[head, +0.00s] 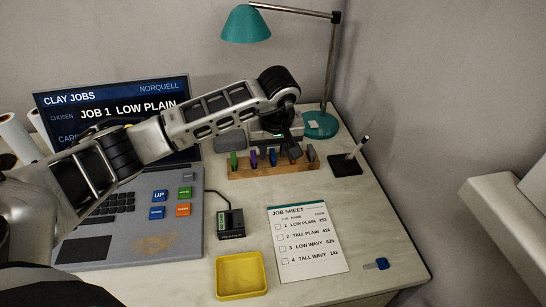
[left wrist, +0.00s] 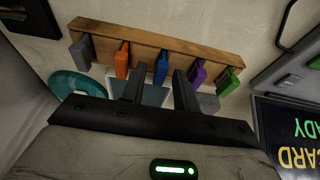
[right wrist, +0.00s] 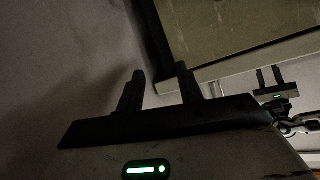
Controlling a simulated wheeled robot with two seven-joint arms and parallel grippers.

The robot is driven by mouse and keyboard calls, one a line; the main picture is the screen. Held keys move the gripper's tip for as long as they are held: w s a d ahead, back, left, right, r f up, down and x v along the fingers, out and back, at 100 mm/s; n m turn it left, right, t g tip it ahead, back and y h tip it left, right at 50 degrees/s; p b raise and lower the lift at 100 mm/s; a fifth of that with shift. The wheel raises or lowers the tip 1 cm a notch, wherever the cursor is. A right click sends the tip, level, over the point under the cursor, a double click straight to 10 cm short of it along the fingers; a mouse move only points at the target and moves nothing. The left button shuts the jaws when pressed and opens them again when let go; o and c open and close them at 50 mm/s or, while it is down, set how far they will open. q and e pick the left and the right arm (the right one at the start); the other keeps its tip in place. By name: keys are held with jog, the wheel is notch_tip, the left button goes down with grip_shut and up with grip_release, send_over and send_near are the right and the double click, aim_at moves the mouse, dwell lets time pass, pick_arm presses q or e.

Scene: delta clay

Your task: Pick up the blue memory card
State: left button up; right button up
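The blue memory card (left wrist: 162,67) stands in a slot of the wooden rack (left wrist: 200,44), between an orange card (left wrist: 122,62) and a purple card (left wrist: 197,73). In the head view the blue card (head: 275,156) shows in the rack (head: 270,172), just below my left gripper. My left gripper (left wrist: 157,86) is open and empty, pointing at the rack, with its fingertips to either side of the blue card in the wrist picture. I cannot tell how far above the card it is. My right gripper (right wrist: 160,78) is open and empty, away from the rack.
Grey (left wrist: 82,52) and green (left wrist: 229,80) cards stand at the rack's ends. A teal lamp (head: 320,125) is behind, a pen stand (head: 345,164) to its right. A yellow tray (head: 241,295), a job sheet (head: 312,265) and a small blue item (head: 381,264) lie nearer.

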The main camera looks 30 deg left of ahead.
pick_arm(q)
grip_shut()
